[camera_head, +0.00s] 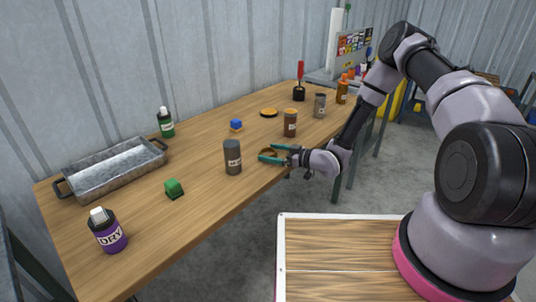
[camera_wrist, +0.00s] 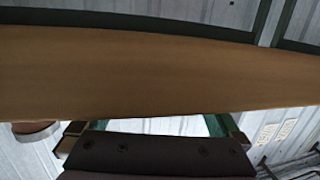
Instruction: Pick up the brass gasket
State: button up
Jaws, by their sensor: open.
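A small brass-coloured ring, which looks like the brass gasket (camera_head: 267,152), lies near the front edge of the wooden table in the head view. My gripper (camera_head: 270,153) is open, with its teal fingers low at the table and the ring appearing between their tips. I cannot tell whether either finger touches it. The wrist view shows a brown wooden surface and parts of my gripper at the bottom; the ring cannot be made out there.
A dark grey canister (camera_head: 232,157) stands just left of my gripper. A brown jar (camera_head: 290,124) and a flat orange-and-dark disc (camera_head: 269,112) are behind it. A blue block (camera_head: 236,124), green block (camera_head: 174,188) and metal tray (camera_head: 112,172) are farther left on the table (camera_head: 205,195).

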jog(key=shift+c, duration=0.3)
jog(key=c, duration=1)
jog(key=shift+r, duration=0.1)
jog(key=shift+c, duration=0.2)
